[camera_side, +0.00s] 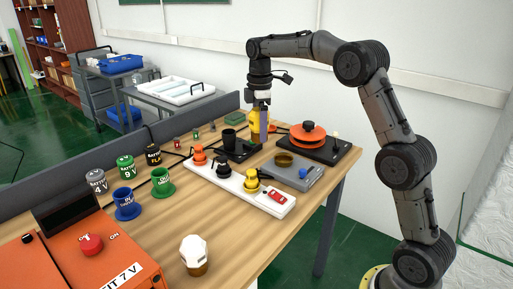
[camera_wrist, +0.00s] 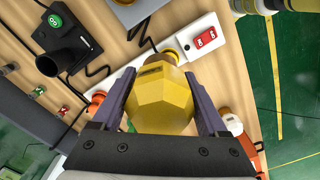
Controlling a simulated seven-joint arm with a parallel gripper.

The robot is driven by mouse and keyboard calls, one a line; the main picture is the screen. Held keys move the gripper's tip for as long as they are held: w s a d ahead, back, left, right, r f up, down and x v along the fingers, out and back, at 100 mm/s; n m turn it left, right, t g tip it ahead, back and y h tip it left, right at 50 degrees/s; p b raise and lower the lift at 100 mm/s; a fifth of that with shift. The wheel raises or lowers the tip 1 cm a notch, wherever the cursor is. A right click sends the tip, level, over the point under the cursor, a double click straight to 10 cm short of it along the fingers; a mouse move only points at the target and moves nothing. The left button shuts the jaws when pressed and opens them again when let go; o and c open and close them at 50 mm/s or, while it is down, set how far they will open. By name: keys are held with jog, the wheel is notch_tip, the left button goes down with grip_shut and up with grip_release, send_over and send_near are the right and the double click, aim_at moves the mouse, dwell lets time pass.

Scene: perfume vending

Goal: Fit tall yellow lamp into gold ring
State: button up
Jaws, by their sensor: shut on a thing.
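The yellow lamp (camera_side: 253,117) is faceted and held between the fingers of my gripper (camera_side: 261,122), above the far part of the table in the side view. In the wrist view the lamp (camera_wrist: 162,103) fills the space between the two fingers of my gripper (camera_wrist: 165,98), and its lower end is partly hidden. The gold ring (camera_side: 284,159) sits on a grey plate (camera_side: 306,177), apart from the lamp.
A white power strip (camera_side: 227,180) with coloured plugs and a red switch (camera_side: 277,198) lies in front of the plate. A black device (camera_side: 237,147) and an orange-topped burner (camera_side: 308,135) stand nearby. A white bulb (camera_side: 194,251) stands on clear table at the front.

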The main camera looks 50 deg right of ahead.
jog(key=d+f+m, duration=0.3)
jog(key=d+f, duration=0.3)
jog(key=d, duration=0.8)
jog(key=shift+s+a+f, duration=0.1)
jog(key=shift+a+f, duration=0.05)
jog(key=shift+f, duration=1.3)
jog(key=shift+s+a+f, duration=0.1)
jog(key=shift+f, duration=1.3)
jog(key=shift+f, duration=1.15)
jog(key=o, duration=1.4)
